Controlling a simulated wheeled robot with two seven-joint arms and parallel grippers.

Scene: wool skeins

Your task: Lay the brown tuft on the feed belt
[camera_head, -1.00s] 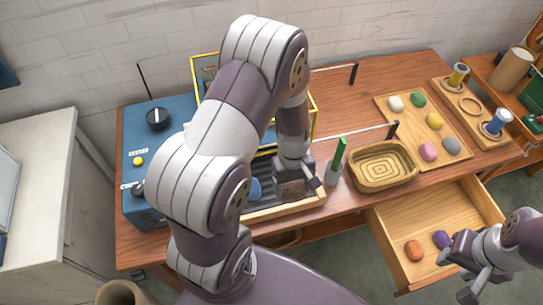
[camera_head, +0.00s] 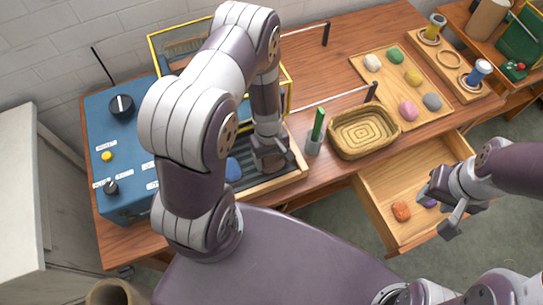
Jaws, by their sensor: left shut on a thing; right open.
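My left gripper (camera_head: 273,160) is over the right end of the dark ribbed feed belt (camera_head: 245,183), which has a pale wooden edge. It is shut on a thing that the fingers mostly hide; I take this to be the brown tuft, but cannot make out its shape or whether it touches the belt. A blue tuft (camera_head: 233,169) lies on the belt to the left of the gripper. My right gripper (camera_head: 438,212) is open and empty above the pulled-out drawer.
The drawer (camera_head: 385,185) holds an orange-brown tuft (camera_head: 401,211) and a partly covered purple tuft (camera_head: 430,203). A woven basket (camera_head: 338,148) and a green-handled tool in a cup (camera_head: 316,136) stand right of the belt. A blue control box (camera_head: 125,185) stands left. A tray (camera_head: 376,92) holds several coloured tufts.

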